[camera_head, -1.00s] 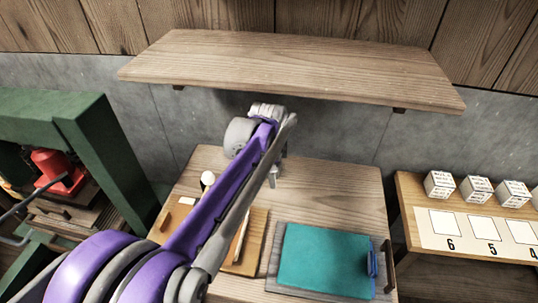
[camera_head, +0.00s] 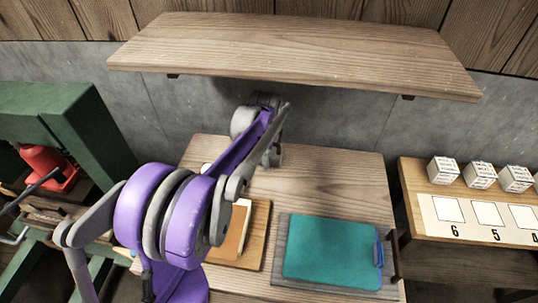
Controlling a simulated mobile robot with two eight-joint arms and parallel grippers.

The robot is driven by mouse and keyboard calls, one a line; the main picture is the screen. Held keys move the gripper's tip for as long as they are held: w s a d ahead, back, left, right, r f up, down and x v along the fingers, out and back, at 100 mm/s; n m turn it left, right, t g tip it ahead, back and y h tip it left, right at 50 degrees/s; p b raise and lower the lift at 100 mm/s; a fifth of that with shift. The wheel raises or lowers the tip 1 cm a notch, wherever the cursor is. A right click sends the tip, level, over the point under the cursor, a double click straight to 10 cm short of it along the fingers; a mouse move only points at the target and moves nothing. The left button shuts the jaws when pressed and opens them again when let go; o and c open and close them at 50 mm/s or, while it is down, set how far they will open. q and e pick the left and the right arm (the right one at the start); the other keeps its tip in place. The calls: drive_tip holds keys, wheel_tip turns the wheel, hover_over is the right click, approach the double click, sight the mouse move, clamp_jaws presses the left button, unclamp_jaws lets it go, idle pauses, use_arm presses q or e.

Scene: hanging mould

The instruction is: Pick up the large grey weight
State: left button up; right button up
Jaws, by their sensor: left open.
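My left arm, purple and grey, reaches from the lower left to the back of the wooden table (camera_head: 340,180), under the shelf. My left gripper (camera_head: 272,157) is at its far end, pointing down near the table's back edge. Its fingers are small and partly covered by my own arm; it is open. I cannot make out a large grey weight; my arm covers part of the table and its back left area. My right gripper is not in view.
A wooden shelf (camera_head: 290,45) overhangs the table's back. A teal board (camera_head: 332,252) lies front right, beside a wooden board (camera_head: 258,230). White printed cubes (camera_head: 443,170) stand on a numbered side bench (camera_head: 420,190). A green frame (camera_head: 90,130) stands left.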

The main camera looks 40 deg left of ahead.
use_arm(q)
drive_tip(key=shift+f, duration=0.2)
clamp_jaws()
idle(0.4)
